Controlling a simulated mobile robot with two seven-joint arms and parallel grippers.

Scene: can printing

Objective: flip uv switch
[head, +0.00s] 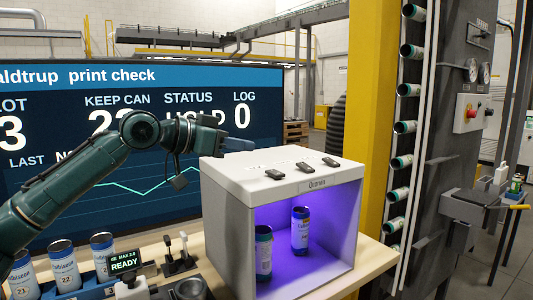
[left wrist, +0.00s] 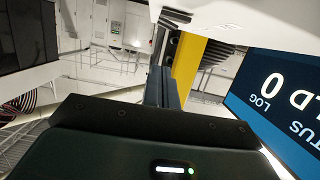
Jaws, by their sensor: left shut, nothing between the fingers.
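A white box (head: 232,190) stands on the bench, its open front lit purple inside. Three dark switches sit on its top: a left one (head: 275,174), a middle one (head: 304,166) and a right one (head: 330,161). Which one is the UV switch I cannot tell. Two cans stand inside, one at the front left (head: 264,252) and one further right (head: 300,228). My left gripper (head: 238,145) is shut and empty, above the box's back left edge, apart from the switches. In the left wrist view its fingers (left wrist: 162,87) are together, and a dark switch (left wrist: 176,16) shows on the white box top. My right gripper is out of view.
A large print-check screen (head: 100,190) stands behind my left arm. Several cans (head: 63,262), a READY display (head: 124,262) and small levers (head: 176,255) stand on the bench at left. A yellow post (head: 368,120) and a can chute (head: 405,128) rise at right.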

